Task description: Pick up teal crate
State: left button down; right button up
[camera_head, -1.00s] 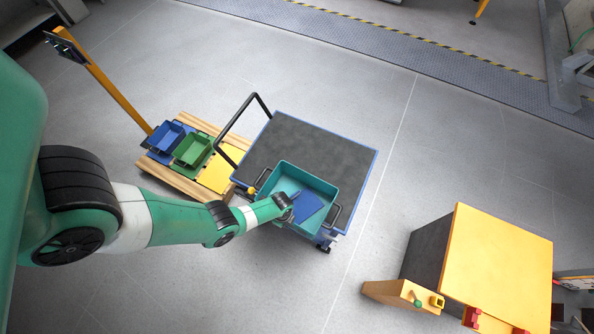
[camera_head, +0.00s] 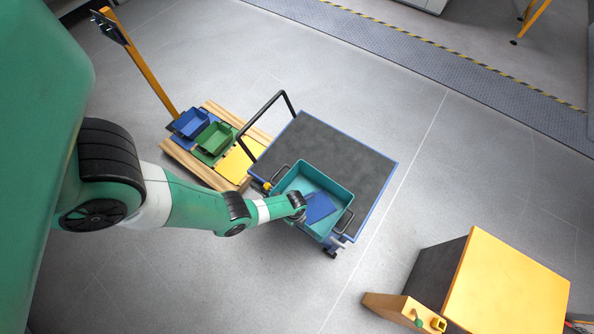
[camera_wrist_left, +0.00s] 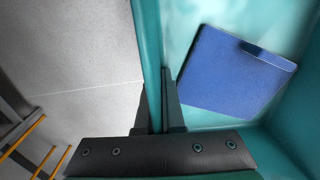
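The teal crate (camera_head: 342,183) sits on the dark top of a blue-edged cart (camera_head: 335,140), at its near edge. It has black handles on two sides and a flat blue piece (camera_head: 320,207) inside. My left gripper (camera_head: 301,203) is at the crate's near-left wall. In the left wrist view its two fingers (camera_wrist_left: 155,95) straddle the teal wall, one outside and one inside, and look closed against it. The blue piece (camera_wrist_left: 235,72) lies to the right of the fingers. My right gripper is in neither current view.
A wooden pallet (camera_head: 185,160) left of the cart holds a blue bin (camera_head: 190,122), a green bin (camera_head: 213,140) and a yellow panel (camera_head: 240,165). The cart's black push handle (camera_head: 262,118) rises between them. A yellow-topped block (camera_head: 510,290) stands at lower right. Floor between is clear.

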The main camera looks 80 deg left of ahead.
pick_arm(q)
jog(key=s+d+r+p, duration=0.2)
jog(key=d+r+p, duration=1)
jog(key=d, duration=0.2)
jog(key=shift+w+r, duration=0.1)
